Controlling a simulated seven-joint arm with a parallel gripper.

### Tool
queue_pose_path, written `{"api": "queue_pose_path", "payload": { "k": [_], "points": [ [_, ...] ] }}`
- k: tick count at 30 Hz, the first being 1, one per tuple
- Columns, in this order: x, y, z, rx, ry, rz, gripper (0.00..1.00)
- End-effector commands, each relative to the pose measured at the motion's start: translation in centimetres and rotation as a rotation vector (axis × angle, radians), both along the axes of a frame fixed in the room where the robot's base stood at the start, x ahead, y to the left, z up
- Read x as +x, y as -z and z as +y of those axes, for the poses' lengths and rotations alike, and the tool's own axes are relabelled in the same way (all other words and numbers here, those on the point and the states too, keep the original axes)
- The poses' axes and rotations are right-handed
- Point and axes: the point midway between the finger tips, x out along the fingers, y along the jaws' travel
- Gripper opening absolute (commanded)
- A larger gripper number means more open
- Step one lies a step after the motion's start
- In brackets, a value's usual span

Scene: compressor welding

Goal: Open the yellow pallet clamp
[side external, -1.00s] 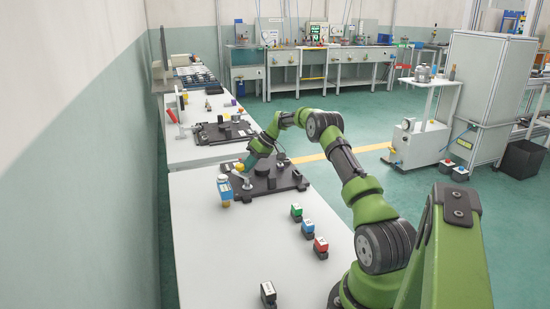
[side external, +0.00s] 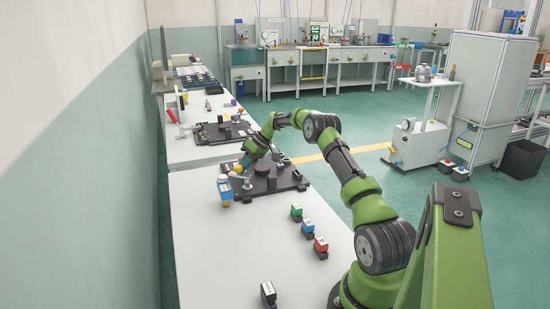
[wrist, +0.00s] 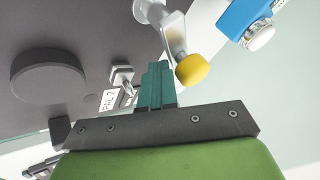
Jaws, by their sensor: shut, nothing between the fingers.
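The yellow pallet clamp shows in the wrist view as a grey metal lever (wrist: 172,32) with a round yellow knob (wrist: 193,69) at its end. It is mounted by the dark pallet plate (wrist: 60,30). My gripper (wrist: 157,75) has its teal fingers together and empty, just left of the knob. Whether they touch the knob or lever cannot be told. In the side view, my gripper (side external: 245,162) is low over the left corner of the pallet plate (side external: 284,185), beside the yellow knob (side external: 238,168). The arm partly hides the clamp there.
A blue device (side external: 224,187) stands close to the clamp at the pallet's left. Green (side external: 296,211), blue (side external: 308,226) and red (side external: 321,244) blocks stand at the table's right. The white table (side external: 225,250) is clear at front left. Another pallet plate (side external: 222,132) lies behind.

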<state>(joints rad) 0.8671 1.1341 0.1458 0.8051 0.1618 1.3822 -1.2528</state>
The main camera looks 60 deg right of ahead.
Motion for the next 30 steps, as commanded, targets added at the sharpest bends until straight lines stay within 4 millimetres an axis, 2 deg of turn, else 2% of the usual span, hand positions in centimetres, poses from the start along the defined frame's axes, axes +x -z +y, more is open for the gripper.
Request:
{"api": "queue_pose_path", "payload": {
  "k": [15,30],
  "points": [
    [1.1,-0.1,1.9,0.003,-0.002,-0.002,0.0],
    [1.2,-0.1,2.6,0.001,0.0,-0.001,0.0]
  ]
}}
